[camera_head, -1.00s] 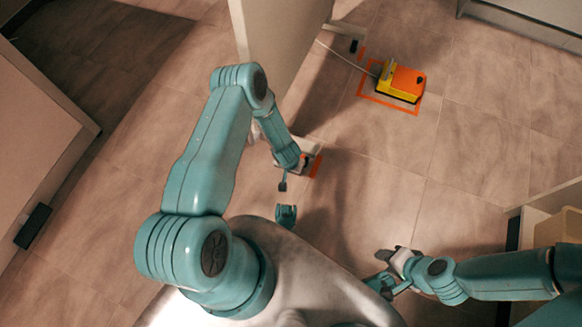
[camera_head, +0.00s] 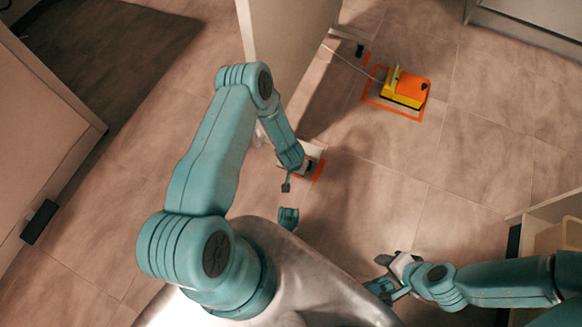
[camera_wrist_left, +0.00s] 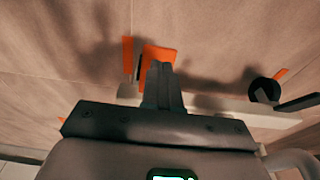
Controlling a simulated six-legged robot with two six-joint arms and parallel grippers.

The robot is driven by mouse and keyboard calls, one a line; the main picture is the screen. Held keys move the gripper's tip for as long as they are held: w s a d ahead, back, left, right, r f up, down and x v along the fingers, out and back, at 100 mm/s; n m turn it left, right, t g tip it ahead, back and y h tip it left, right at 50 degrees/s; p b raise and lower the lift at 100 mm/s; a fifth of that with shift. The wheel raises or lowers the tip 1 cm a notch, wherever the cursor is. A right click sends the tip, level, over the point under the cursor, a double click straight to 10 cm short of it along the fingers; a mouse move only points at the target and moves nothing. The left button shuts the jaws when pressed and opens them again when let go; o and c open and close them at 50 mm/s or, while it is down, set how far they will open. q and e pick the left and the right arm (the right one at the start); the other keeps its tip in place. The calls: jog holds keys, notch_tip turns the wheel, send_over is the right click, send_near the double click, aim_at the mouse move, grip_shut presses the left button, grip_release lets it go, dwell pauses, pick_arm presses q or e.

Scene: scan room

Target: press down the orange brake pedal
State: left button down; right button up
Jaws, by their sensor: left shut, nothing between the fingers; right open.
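A pedal unit with an orange top and yellow side (camera_head: 408,88) sits on the floor at upper right in the head view, inside an orange tape outline. My left gripper (camera_wrist_left: 160,75) is shut and empty. In the left wrist view its fingers overlap the lower part of an orange patch (camera_wrist_left: 160,52); I cannot tell whether they touch it or whether it is a pedal. In the head view this hand is low beside a small pale unit with orange at its edge (camera_head: 319,170), mostly hidden by my arm. My right gripper (camera_head: 390,277) is open and empty at lower right, away from both units.
A pale upright panel (camera_head: 292,60) stands behind my left arm. A cable (camera_head: 347,62) runs from it to the orange and yellow unit. Cabinets stand at far left (camera_head: 40,130) and lower right (camera_head: 545,215). The tiled floor between (camera_head: 400,190) is clear.

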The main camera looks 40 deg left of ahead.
pick_arm(q)
jog(key=s+d+r+p, duration=0.1)
jog(key=s+r+p, duration=0.5)
jog(key=r, duration=0.5)
jog(key=shift+s+d+r, duration=0.3)
jog(key=shift+s, duration=0.2)
jog(key=w+d+r+m+h, duration=0.1)
jog(key=d+r+m+h, duration=0.15)
jog(key=d+r, duration=0.6)
jog(key=s+d+r+n+g+h, duration=0.1)
jog(key=s+d+r, duration=0.1)
jog(key=s, duration=0.2)
jog(key=s+d+r+g+h, duration=0.1)
jog(key=s+d+r, duration=0.1)
jog(key=s+d, duration=0.15)
notch_tip(320, 180, up, 24)
jog(key=p, duration=2.5)
jog(key=shift+s+a+r+n, duration=0.2)
jog(key=shift+s+a+n, duration=0.2)
jog(key=shift+s+n, duration=0.05)
jog(key=shift+f, duration=0.1)
